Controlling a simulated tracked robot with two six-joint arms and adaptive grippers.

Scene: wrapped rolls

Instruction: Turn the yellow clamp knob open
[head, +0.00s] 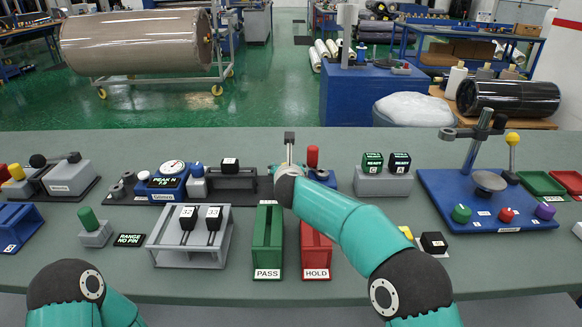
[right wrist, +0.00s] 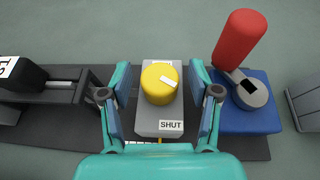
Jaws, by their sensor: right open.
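A label on the block's near side reads SHUT. My right gripper (right wrist: 158,78) is open, with one finger on each side of the knob and block. Gaps show between the fingers and the knob. In the head view my right arm and wrist (head: 287,172) hide the knob. My left arm shows only in part at the lower left of the head view, and its gripper is out of frame.
A red lever (right wrist: 240,38) on a blue base (right wrist: 250,107) stands close to the right of the gripper. A dark fixture (right wrist: 60,90) is at its left. Green PASS (head: 268,240) and red HOLD (head: 316,248) bins stand on the table's near side.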

